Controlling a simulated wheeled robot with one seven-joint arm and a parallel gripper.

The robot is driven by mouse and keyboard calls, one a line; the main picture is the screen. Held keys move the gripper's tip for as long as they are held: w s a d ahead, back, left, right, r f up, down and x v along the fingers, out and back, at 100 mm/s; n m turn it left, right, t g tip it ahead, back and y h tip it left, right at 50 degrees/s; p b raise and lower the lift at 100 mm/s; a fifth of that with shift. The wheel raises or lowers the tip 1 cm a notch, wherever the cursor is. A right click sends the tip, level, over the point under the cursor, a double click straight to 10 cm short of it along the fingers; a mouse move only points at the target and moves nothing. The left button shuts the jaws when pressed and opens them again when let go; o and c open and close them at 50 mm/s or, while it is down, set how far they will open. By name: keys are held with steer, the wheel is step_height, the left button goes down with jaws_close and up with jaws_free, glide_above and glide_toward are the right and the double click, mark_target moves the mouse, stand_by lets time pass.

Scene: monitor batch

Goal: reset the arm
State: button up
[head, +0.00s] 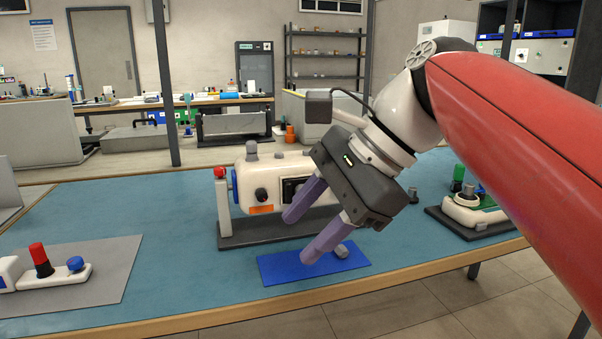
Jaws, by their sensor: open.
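My gripper (306,238) hangs over the front of the workbench, tilted down to the left, with its two purple fingers apart. Nothing shows between the fingers. Its lower finger is in front of a blue mat (287,268) in the picture. A small grey knob-like piece (341,252) sits at the mat's right part, beside that fingertip. Behind the fingers stands a white machine (263,178) on a dark base, with a red-topped post at its left. The fingers and gripper body hide part of the machine.
A grey board (100,295) at the left bears a white unit with red and blue knobs (73,264). A white and green device (474,208) stands on a dark base at the right. The teal bench top (150,212) is clear between them and the machine.

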steer(key=s+d+f+n+t+h, duration=0.1)
steer(key=d+f+n, duration=0.3)
steer(key=f, duration=0.4)
steer(key=s+d+f+n+t+h, duration=0.2)
steer(key=d+f+n+h, duration=0.2)
steer(key=f, duration=0.4)
steer(key=s+d+f+n+t+h, duration=0.1)
steer(key=s+d+f+n+h, duration=0.1)
steer(key=d+f+n, duration=0.2)
step_height(320, 180, down, 5)
steer(key=shift+s+d+r+t+h, duration=0.2)
steer(key=shift+s+d+t+h, duration=0.1)
steer(key=shift+d, duration=0.85)
